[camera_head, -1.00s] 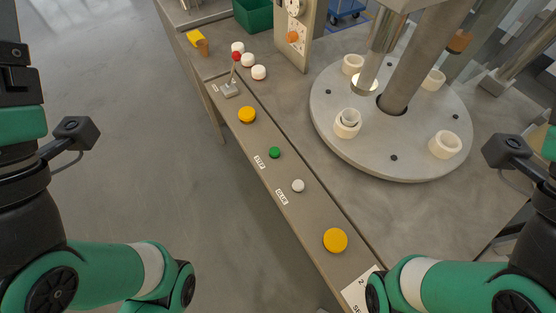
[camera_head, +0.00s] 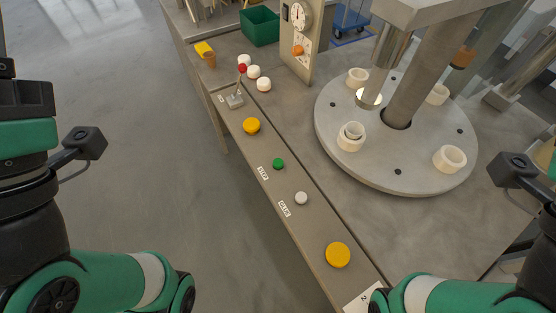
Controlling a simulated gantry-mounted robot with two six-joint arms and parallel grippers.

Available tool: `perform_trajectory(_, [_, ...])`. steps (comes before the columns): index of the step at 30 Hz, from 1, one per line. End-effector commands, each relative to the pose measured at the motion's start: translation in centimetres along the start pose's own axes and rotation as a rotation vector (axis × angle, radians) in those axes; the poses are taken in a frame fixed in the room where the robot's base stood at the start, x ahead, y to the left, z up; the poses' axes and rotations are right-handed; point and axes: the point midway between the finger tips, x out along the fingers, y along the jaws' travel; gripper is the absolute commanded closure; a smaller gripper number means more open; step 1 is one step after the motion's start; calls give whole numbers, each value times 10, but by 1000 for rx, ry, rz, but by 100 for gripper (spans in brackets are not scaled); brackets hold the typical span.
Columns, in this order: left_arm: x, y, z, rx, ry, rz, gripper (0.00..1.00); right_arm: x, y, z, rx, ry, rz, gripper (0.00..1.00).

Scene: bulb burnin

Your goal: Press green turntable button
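The green button (camera_head: 278,163) sits on the narrow front panel (camera_head: 315,228) of the bench, between a yellow button (camera_head: 251,125) and a white button (camera_head: 301,198). A small label lies beside it. The round grey turntable (camera_head: 398,173) stands on the bench to the right, with several white ring sockets, one holding a smaller ring. My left arm shows at the left edge and my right arm at the lower right. Neither gripper's fingers are in the picture, and both arms are apart from the green button.
A second yellow button (camera_head: 338,254) is at the near end of the panel. A red-knobbed lever (camera_head: 236,99) and several white caps (camera_head: 264,84) are at the far end. A column (camera_head: 411,100) rises over the turntable. A gauge box (camera_head: 300,40) and green bin (camera_head: 260,27) stand behind.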

Motion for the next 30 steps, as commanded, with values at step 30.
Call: perform_trajectory(30, [0,0,0,0,0,0,100,0,0,0,0,0,0,100])
